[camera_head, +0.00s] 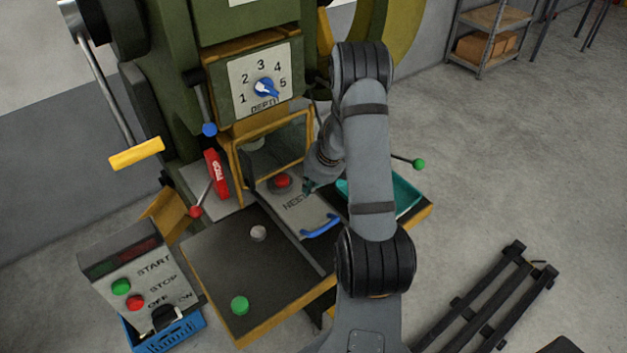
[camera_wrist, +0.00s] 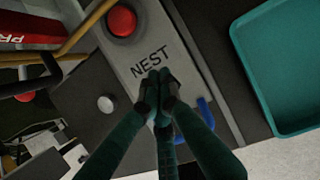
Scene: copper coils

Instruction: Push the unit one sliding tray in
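The sliding tray (camera_head: 297,207) is a grey plate marked NEST, with a blue handle (camera_head: 322,227) at its front end. It sticks out from the press opening, and a round red piece (camera_head: 282,181) sits on its inner part. In the wrist view the plate (camera_wrist: 183,62) runs diagonally, with the red piece (camera_wrist: 122,21) at top and the blue handle (camera_wrist: 206,112) partly hidden by my fingers. My gripper (camera_wrist: 158,84) has its fingertips together with nothing visible between them. It is over the plate, by the NEST lettering; whether it touches the plate is unclear.
A teal bin (camera_head: 405,196) stands right of the tray. A dark table (camera_head: 225,255) with a light knob and a green button lies left. A yellow guard frame (camera_head: 240,165) and a red PROP bar (camera_head: 216,176) stand around the opening. A control box (camera_head: 140,275) is front left.

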